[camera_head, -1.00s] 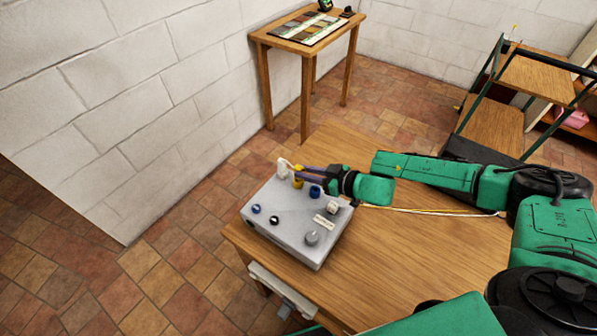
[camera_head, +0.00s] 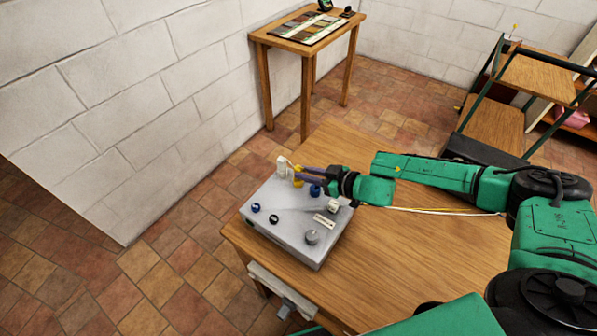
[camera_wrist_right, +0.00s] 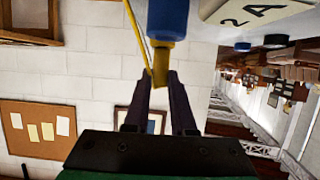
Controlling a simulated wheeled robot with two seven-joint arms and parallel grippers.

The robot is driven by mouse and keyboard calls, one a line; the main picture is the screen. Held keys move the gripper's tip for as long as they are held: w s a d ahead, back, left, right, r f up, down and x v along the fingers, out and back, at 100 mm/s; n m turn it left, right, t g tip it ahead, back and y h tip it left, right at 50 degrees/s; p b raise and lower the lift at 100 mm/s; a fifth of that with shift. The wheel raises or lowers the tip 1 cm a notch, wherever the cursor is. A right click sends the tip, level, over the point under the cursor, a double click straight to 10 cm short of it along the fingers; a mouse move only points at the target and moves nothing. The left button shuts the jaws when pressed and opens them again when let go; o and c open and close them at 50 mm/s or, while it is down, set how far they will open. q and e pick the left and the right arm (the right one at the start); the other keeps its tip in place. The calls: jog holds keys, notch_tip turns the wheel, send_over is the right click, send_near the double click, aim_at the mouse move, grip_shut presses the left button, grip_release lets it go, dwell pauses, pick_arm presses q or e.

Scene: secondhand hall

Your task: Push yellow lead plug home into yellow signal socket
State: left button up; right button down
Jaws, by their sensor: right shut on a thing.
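The yellow lead plug (camera_wrist_right: 160,65) is between the fingertips of my right gripper (camera_head: 300,174), which is shut on it. In the head view yellow (camera_head: 298,183) shows just below the fingers, at the far side of the grey box (camera_head: 285,232). The fingers hide the yellow signal socket, so I cannot tell how deep the plug sits. A yellow lead (camera_wrist_right: 134,35) runs beside the plug in the right wrist view. A blue post (camera_head: 315,190) stands close beside the plug and looms large in the wrist view (camera_wrist_right: 167,20). My left gripper is not in view.
The box stands at the left end of a wooden table (camera_head: 430,250). Pale leads (camera_head: 450,211) lie under my right arm. A block wall (camera_head: 120,120) stands behind.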

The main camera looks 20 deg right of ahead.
jog(key=shift+s+f, duration=0.2)
jog(key=shift+f, duration=0.2)
jog(key=c, duration=1.1)
grip_release()
jog(key=o, duration=0.4)
jog(key=shift+w, duration=0.2)
jog(key=b+v, duration=0.1)
jog(key=v, duration=1.3)
jog(key=shift+s+d+r, duration=0.15)
jog(key=shift+s, duration=0.1)
